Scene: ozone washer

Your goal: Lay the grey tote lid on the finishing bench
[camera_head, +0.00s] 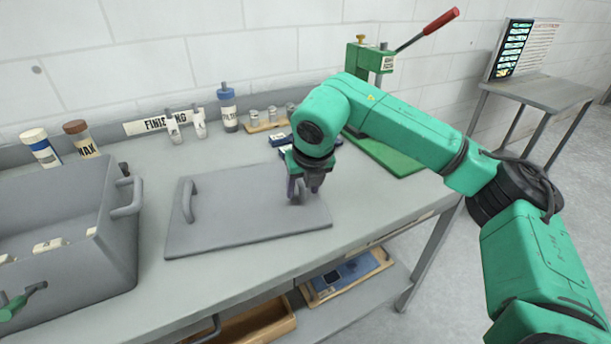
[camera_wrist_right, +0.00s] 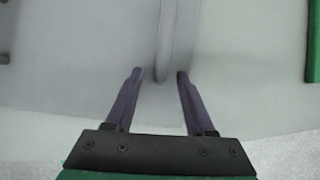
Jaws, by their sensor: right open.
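The grey tote lid (camera_head: 235,215) lies flat on the finishing bench (camera_head: 170,300), just right of the open grey tote (camera_head: 115,235). It has one raised handle at its left end and another near its right end. My right gripper (camera_head: 299,196) points down over the lid's right end and is open. In the wrist view the handle (camera_wrist_right: 166,45) runs up from between the open fingertips (camera_wrist_right: 161,74), closer to the left one. I cannot tell whether the fingers touch the lid.
Bottles (camera_head: 228,108), small tubes and a FINISHING sign (camera_head: 158,122) line the back of the bench. A green press (camera_head: 375,60) with a red-handled lever stands behind my right arm. A lower shelf holds trays (camera_head: 345,277). Bare bench lies in front of the lid.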

